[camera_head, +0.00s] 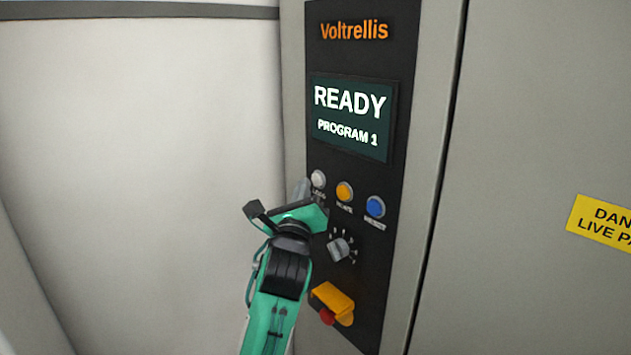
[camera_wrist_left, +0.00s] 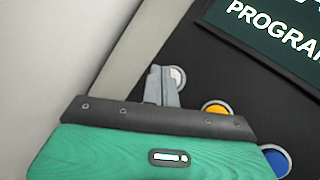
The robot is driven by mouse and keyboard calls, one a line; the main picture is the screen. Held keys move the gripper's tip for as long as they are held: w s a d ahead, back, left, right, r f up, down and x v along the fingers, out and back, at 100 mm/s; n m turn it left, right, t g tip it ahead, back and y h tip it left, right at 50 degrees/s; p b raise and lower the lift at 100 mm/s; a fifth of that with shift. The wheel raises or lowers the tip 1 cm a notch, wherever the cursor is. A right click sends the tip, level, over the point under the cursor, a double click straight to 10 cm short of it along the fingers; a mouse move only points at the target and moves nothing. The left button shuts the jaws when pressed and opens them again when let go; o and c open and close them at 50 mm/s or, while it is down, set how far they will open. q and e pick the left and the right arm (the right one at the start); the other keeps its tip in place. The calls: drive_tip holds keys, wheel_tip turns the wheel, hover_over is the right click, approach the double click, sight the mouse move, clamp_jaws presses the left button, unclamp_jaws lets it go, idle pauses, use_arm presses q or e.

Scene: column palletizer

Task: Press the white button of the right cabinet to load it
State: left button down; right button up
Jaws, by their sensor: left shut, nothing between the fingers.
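The cabinet's black control panel (camera_head: 353,60) carries a screen (camera_head: 351,117) reading "READY PROGRAM 1". Below the screen is a row of buttons: the white button (camera_head: 318,178) at the left, an orange one and a blue one. My left gripper (camera_head: 303,187) is shut and empty, its fingertips just left of and below the white button. In the left wrist view the shut fingers (camera_wrist_left: 161,84) partly cover the white button (camera_wrist_left: 178,77). I cannot tell whether they touch it. My right gripper is not in view.
The orange button (camera_head: 344,191) and blue button (camera_head: 375,207) sit close to the right of the white one. A rotary knob (camera_head: 339,248) and a yellow-guarded red control (camera_head: 333,303) are lower down. A yellow danger label (camera_head: 603,222) is on the right door. Pale wall lies left.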

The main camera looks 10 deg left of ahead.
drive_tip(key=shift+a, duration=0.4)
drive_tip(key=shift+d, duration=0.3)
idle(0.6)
use_arm(q)
drive_tip(key=shift+w, duration=0.1)
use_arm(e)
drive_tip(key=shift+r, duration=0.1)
use_arm(q)
drive_tip(key=shift+w+d+p, duration=0.2)
drive_tip(key=shift+d+p, duration=0.05)
drive_tip(key=shift+p, duration=0.05)
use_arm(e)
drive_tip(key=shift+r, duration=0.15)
use_arm(q)
drive_tip(key=shift+w, duration=0.1)
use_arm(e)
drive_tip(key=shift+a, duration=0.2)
